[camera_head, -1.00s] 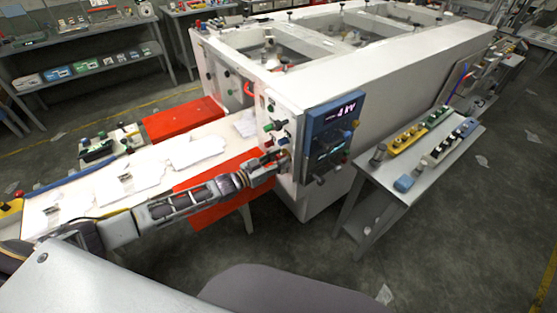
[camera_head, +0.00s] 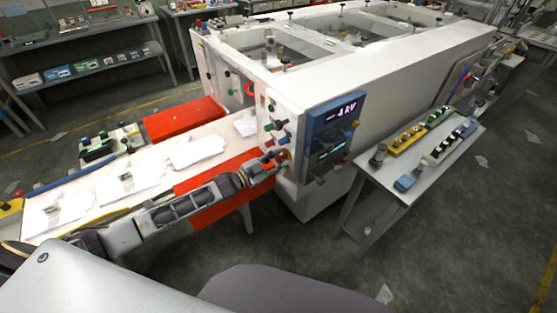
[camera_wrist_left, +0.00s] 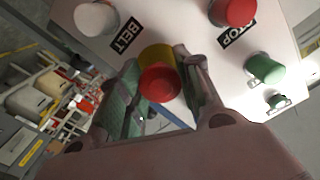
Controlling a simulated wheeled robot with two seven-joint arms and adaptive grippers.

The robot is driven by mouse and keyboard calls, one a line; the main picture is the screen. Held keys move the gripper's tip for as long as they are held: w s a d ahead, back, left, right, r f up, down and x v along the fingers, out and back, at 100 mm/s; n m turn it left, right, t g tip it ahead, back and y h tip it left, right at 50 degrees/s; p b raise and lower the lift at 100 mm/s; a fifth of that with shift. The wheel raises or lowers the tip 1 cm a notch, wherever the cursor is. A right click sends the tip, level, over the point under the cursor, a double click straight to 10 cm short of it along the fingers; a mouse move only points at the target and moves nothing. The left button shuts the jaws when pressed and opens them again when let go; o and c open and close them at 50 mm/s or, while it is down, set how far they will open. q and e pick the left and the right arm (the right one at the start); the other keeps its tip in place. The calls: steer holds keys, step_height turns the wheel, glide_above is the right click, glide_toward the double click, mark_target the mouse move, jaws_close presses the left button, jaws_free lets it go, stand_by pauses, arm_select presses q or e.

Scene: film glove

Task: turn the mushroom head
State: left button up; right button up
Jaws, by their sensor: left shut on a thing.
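The mushroom head (camera_wrist_left: 160,83) is a red round knob with a yellow collar behind it, on the white control panel (camera_wrist_left: 190,30). In the left wrist view it sits between the two fingers of my left gripper (camera_wrist_left: 163,75), which is shut on it. In the head view my left gripper (camera_head: 275,164) is at the lower part of the panel face of the white machine (camera_head: 400,75), and the mushroom head there is mostly hidden by the fingers. My right gripper is not in view.
A white knob (camera_wrist_left: 97,17) marked BELT, a red knob (camera_wrist_left: 233,10) beside a STOP label and a green knob (camera_wrist_left: 264,69) surround the mushroom head. A blue display box (camera_head: 333,135) juts from the machine near the gripper. A conveyor (camera_head: 100,190) with white gloves runs left.

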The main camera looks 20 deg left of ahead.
arm_select(q)
steer(key=shift+m, duration=0.4)
steer(key=o, duration=1.1)
steer(key=shift+w+d, duration=0.1)
steer(key=shift+v, duration=6)
